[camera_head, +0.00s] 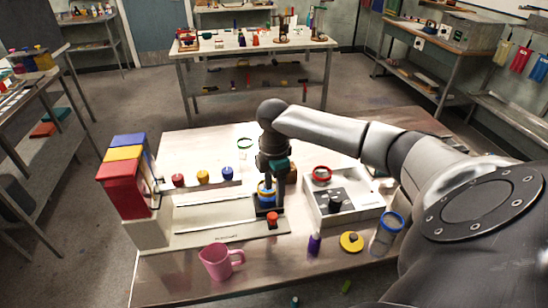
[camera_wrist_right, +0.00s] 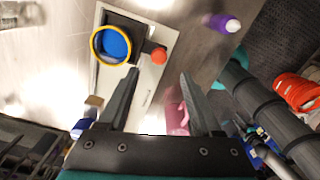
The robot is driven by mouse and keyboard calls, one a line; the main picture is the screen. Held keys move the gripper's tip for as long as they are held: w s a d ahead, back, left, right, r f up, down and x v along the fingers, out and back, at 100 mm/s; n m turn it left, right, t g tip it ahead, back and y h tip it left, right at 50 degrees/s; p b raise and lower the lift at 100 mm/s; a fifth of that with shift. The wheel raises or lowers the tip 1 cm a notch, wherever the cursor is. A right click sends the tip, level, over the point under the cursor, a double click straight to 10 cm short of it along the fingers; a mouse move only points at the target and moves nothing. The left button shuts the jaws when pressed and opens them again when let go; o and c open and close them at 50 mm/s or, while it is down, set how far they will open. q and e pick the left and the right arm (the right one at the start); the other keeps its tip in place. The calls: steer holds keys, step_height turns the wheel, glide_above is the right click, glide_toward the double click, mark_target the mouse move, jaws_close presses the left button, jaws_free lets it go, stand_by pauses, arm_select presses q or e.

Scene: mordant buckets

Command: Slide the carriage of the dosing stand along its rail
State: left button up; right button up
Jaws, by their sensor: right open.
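The dosing stand (camera_head: 205,238) lies on the near table, with red, yellow and blue hoppers (camera_head: 124,185) at its left end. Its dark carriage (camera_head: 267,208) is near the right end of the rail, carrying a blue cup in a yellow ring (camera_wrist_right: 112,44). An orange-red knob (camera_head: 272,218) stands at the carriage's front side; it also shows in the wrist view (camera_wrist_right: 158,56). My right gripper (camera_wrist_right: 160,74) is open and empty, its fingertips close to the knob in the wrist view. In the head view it points down over the carriage and partly hides it. My left gripper is out of view.
A pink mug (camera_head: 218,262) stands in front of the stand. A purple-capped bottle (camera_head: 314,245), a yellow disc (camera_head: 351,241) and a blue-rimmed jar (camera_head: 386,234) stand to the right. Small coloured pots (camera_head: 203,177) stand behind the rail.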

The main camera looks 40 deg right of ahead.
step_height(320, 180, up, 6)
steer(key=shift+r, duration=0.2)
steer(key=shift+f, duration=0.1)
stand_by(0.5)
